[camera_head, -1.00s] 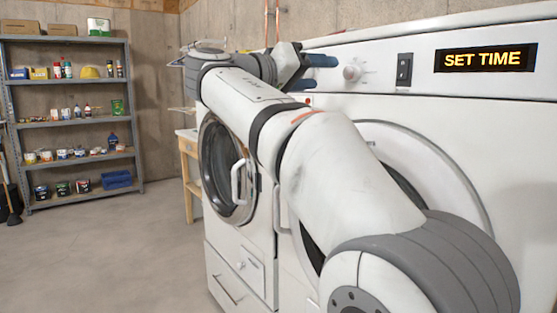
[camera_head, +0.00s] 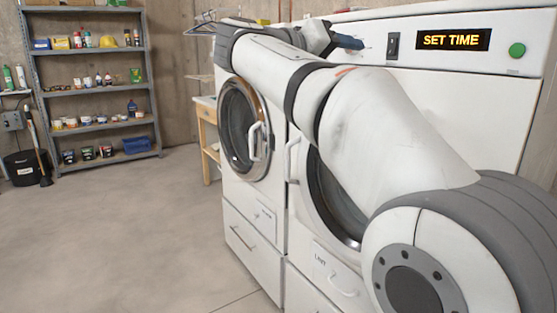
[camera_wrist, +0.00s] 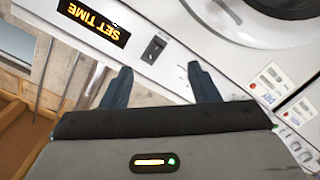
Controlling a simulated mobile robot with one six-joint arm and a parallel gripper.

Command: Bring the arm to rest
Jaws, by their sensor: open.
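My gripper (camera_wrist: 160,86) is open in the wrist view, its two dark blue fingers apart with nothing between them. Behind the fingers is the white control panel of a machine, with a SET TIME display (camera_wrist: 93,22) and a dark rocker switch (camera_wrist: 153,49). In the head view my arm stretches from the lower right up toward the top of the machines. My gripper (camera_head: 348,42) shows there only in part, in front of the panel, left of the rocker switch (camera_head: 393,45); whether it touches the panel I cannot tell.
Two white front-loading machines stand side by side, the left one with a round door (camera_head: 243,125). A green button (camera_head: 516,50) is on the panel. A wooden table (camera_head: 208,135) stands beyond them. A metal shelf (camera_head: 97,92) is at the back left. The floor (camera_head: 130,230) at left is clear.

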